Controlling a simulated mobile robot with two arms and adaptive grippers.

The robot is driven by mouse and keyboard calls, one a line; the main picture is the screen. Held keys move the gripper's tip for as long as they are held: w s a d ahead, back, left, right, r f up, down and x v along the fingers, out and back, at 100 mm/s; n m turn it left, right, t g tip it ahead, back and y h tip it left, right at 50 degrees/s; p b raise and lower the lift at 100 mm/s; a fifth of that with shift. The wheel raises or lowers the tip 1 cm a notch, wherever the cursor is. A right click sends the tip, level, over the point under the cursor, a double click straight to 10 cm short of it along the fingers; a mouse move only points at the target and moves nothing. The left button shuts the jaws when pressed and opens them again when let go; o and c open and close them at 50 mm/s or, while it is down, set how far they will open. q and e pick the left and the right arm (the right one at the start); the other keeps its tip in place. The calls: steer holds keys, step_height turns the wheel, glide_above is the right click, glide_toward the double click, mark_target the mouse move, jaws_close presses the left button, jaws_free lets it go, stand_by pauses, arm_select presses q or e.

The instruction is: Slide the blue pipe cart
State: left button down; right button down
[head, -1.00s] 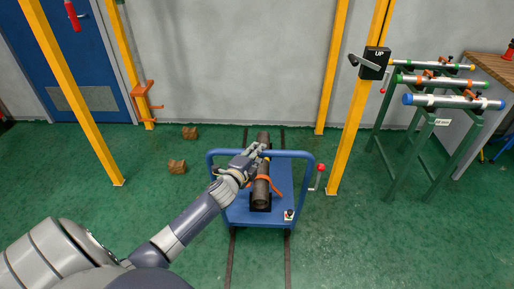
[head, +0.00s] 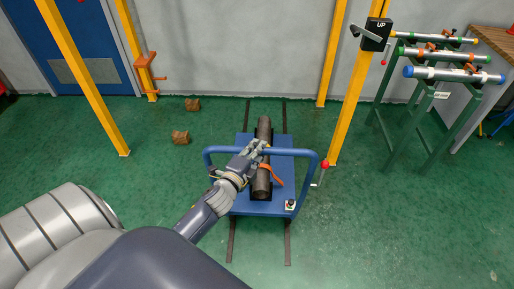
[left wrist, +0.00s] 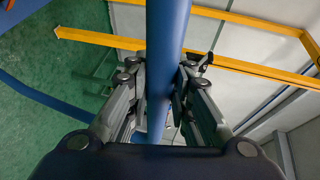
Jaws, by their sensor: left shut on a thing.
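The blue pipe cart (head: 240,208) stands on two dark floor rails in the middle of the head view. A dark pipe (head: 263,183) lies lengthwise on its deck, with an orange strap (head: 271,174) by it. The cart's blue handle bar (head: 296,152) crosses above the deck. My left gripper (head: 258,150) is shut on this bar, left of its right-hand bend. In the left wrist view the bar (left wrist: 167,40) runs between the two fingers (left wrist: 158,88). My right gripper is not in view.
The rails (head: 286,240) run from near me towards the wall. Yellow posts (head: 350,110) stand on both sides, one with a crank and an "UP" box (head: 376,37). Wooden blocks (head: 181,137) lie left of the rails. A green pipe rack (head: 410,125) is at right.

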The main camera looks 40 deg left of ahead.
arm_select(q)
steer(key=shift+s+d+f, duration=0.15)
steer(key=shift+f, duration=0.1)
steer(key=c, duration=1.4)
jaws_free()
steer(key=shift+s+r, duration=0.15)
steer(key=shift+r, duration=0.05)
steer(key=shift+s, duration=0.1)
steer(key=v, duration=1.1)
steer(key=shift+s+r, duration=0.15)
steer(key=shift+s, duration=0.2)
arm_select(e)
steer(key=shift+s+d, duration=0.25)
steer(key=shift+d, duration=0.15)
